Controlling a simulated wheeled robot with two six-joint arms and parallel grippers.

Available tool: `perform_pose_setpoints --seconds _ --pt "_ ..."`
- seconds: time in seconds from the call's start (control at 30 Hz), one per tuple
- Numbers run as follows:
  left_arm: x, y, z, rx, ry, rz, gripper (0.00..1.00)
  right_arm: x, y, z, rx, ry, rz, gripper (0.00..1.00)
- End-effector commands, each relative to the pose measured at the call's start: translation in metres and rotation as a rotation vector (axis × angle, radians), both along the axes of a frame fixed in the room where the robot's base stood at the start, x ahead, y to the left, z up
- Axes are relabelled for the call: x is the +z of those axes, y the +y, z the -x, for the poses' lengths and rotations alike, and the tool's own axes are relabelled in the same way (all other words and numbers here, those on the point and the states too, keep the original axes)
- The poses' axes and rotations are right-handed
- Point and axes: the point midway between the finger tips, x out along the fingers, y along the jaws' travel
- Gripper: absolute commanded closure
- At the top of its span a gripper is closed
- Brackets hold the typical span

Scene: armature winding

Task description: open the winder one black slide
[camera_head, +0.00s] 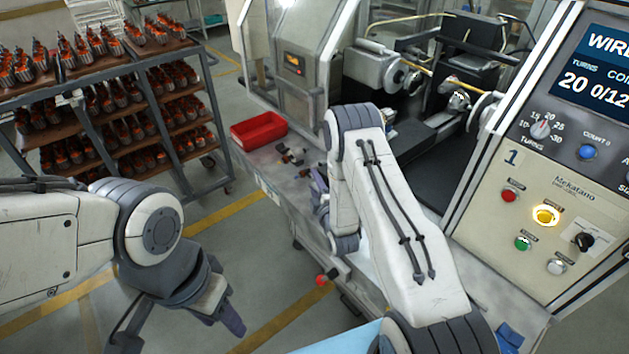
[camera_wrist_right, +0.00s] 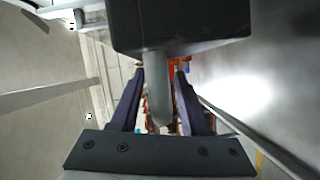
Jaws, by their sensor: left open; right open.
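Winder one, with the panel (camera_head: 540,190) marked 1, stands at the right in the head view. Black blocks (camera_head: 470,75) and a dark bed (camera_head: 405,165) show inside it. I cannot tell which black part is the slide. My right gripper (camera_head: 318,186) is at the machine's front ledge, partly behind its own arm. In the right wrist view its fingers are open on either side of a grey rounded rod (camera_wrist_right: 158,95), which extends below a dark block (camera_wrist_right: 180,25). Contact cannot be told. My left gripper (camera_head: 228,312) is open and empty over the floor at lower left.
A red bin (camera_head: 258,130) and small loose parts (camera_head: 291,157) lie on the grey ledge (camera_head: 268,170). A rack (camera_head: 110,90) of orange-and-dark armatures stands at the left. A red knob (camera_head: 327,277) sticks out at the front. Floor between rack and machine is clear.

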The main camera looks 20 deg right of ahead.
Motion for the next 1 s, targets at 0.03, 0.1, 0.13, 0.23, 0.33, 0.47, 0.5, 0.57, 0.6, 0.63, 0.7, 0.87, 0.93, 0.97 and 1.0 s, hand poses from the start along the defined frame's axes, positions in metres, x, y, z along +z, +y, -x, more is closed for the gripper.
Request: perform_pose_setpoints --seconds 0.03,0.1,0.13,0.23,0.33,0.47,0.5,0.57,0.6,0.63,0.7,0.87,0.93,0.97,1.0 --pt "0.0000 0.0000 0.0000 0.000 0.000 0.000 0.50 -0.0003 0.0001 -0.0003 0.000 0.000 0.000 0.54" --pt "-0.0002 0.0000 0.0000 0.000 0.000 0.000 0.50 -0.0005 0.0001 -0.0003 0.000 0.000 0.000 0.54" --pt "-0.0002 0.0000 0.0000 0.000 0.000 0.000 0.50 -0.0005 0.0001 -0.0002 0.000 0.000 0.000 0.54" --pt "-0.0002 0.0000 0.0000 0.000 0.000 0.000 0.50 -0.0004 0.0001 -0.0001 0.000 0.000 0.000 0.66" --pt "-0.0002 0.0000 0.0000 0.000 0.000 0.000 0.50 -0.0007 0.0001 0.0001 0.000 0.001 0.000 1.00" --pt "-0.0003 0.0000 0.0000 0.000 0.000 0.000 0.50 -0.0016 0.0004 0.0005 0.001 0.004 -0.001 1.00" --pt "-0.0003 0.0000 0.0000 0.000 0.000 0.000 0.50 -0.0019 0.0004 0.0006 0.001 0.005 -0.001 1.00" --pt "-0.0004 0.0000 0.0000 0.000 0.000 0.000 0.50 -0.0024 0.0004 0.0009 0.001 0.007 -0.001 1.00" --pt "-0.0004 0.0000 0.0000 0.000 0.000 0.000 0.50 -0.0027 0.0005 0.0010 0.001 0.007 -0.001 1.00" --pt "-0.0004 0.0000 0.0000 0.000 0.000 0.000 0.50 -0.0029 0.0005 0.0011 0.001 0.008 -0.001 1.00" --pt "-0.0004 0.0000 0.0000 0.000 0.000 0.000 0.50 -0.0033 0.0006 0.0014 0.002 0.010 -0.003 1.00" --pt "-0.0005 0.0000 0.0000 0.000 0.000 0.000 0.50 -0.0044 0.0008 0.0019 0.001 0.013 -0.003 1.00" --pt "-0.0006 -0.0001 0.0000 0.000 0.000 0.000 0.50 -0.0048 0.0009 0.0021 0.002 0.014 -0.003 1.00" --pt "-0.0006 -0.0001 0.0000 0.000 0.000 0.000 0.50 -0.0049 0.0009 0.0022 0.001 0.014 -0.004 1.00" --pt "-0.0006 -0.0001 0.0000 0.000 0.000 0.000 0.50 -0.0051 0.0008 0.0023 0.001 0.014 -0.004 1.00"
